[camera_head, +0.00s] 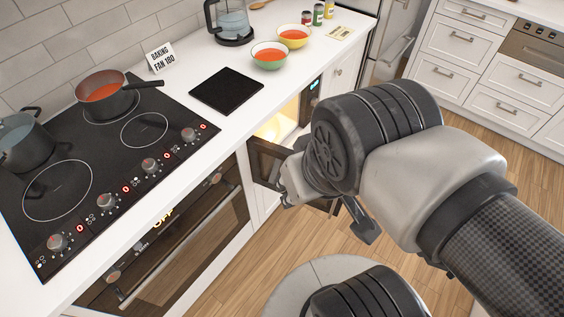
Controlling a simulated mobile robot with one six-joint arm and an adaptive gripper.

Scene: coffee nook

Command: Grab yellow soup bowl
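The yellow soup bowl (293,43) stands upright on the white counter near the far end, with orange-red soup in it. A green bowl (268,63) with similar soup stands just in front of it and to its left. My gripper (290,186) is below and well apart from the bowls, in front of the cabinets near a lit, open compartment. My own wrist hides most of the gripper, so its fingers and their opening do not show clearly. Nothing is seen held in it.
A glass kettle (229,22) stands left of the bowls, with small jars (318,14) behind them. A black board (227,91) lies nearer. The hob (110,165) carries two pots. An open dark door (265,165) juts out beside my gripper.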

